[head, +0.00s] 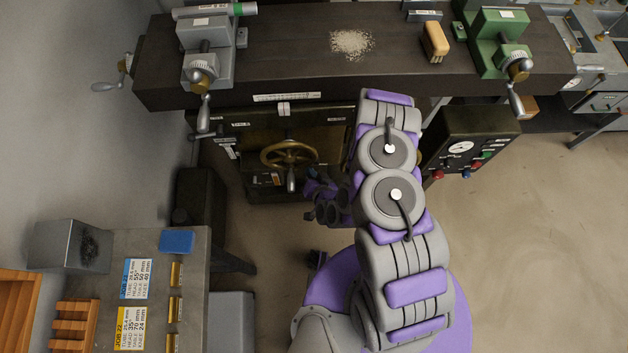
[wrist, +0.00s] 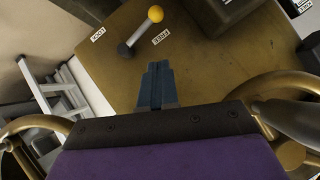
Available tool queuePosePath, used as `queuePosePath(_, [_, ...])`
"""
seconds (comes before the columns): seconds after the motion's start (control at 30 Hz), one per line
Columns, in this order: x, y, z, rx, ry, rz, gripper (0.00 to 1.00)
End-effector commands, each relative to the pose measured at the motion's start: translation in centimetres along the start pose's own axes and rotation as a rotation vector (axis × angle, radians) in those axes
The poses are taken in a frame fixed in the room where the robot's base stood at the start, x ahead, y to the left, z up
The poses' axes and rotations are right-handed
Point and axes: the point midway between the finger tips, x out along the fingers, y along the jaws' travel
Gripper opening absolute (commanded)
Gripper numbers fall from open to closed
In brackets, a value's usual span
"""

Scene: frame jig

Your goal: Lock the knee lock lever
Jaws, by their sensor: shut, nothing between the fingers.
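The lever (wrist: 140,33) shows in the wrist view as a grey arm with a yellow ball knob at its upper right end and a dark pivot at its lower left end. It is mounted on a brown panel (wrist: 215,70).
The brass handwheel (head: 288,154) stands close to my gripper, and brass curves show on both lower sides of the wrist view. A dark bench (head: 290,55) with vises overhangs the panel. A control box (head: 468,150) stands right of my arm. Open floor lies at right.

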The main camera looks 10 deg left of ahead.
Motion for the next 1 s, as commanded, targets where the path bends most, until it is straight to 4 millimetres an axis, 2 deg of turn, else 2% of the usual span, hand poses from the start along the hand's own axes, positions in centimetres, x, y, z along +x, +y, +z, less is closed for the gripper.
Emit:
queuePosePath(0.03, [0.8, 0.2, 0.3, -0.001, 0.003, -0.001, 0.0])
queuePosePath(0.5, [5.6, 0.1, 0.4, 0.0, 0.002, -0.003, 0.0])
queuePosePath(0.7, [7.0, 0.1, 2.1, -0.001, -0.001, 0.0, 0.0])
queuePosePath(1.0, [7.8, 0.1, 2.7, -0.001, 0.003, -0.001, 0.0])
